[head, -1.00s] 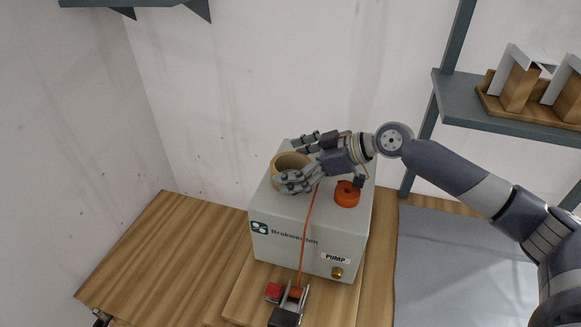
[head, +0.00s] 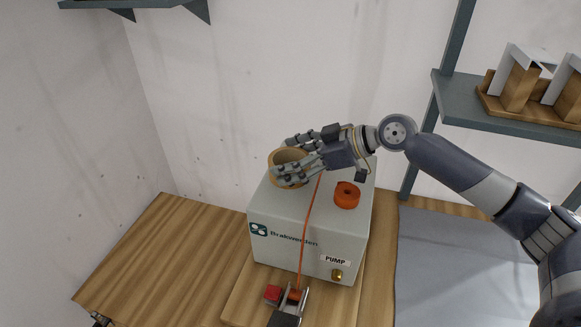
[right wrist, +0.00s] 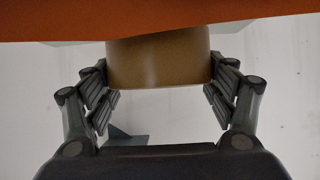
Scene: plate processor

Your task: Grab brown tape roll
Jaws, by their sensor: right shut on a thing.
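The brown tape roll (head: 289,157) is at the back left of the top of the grey pump box (head: 290,214). My right gripper (head: 298,160) is shut on the tape roll, with one finger on each side. In the right wrist view the brown roll (right wrist: 160,60) sits between the two fingers, which press on its sides. Whether the roll still touches the box top is hard to tell.
An orange roll (head: 347,195) lies on the box to the right. An orange cord (head: 309,225) runs down the box front to a small red and black device (head: 285,305). A shelf (head: 470,108) with wooden racks is at the right.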

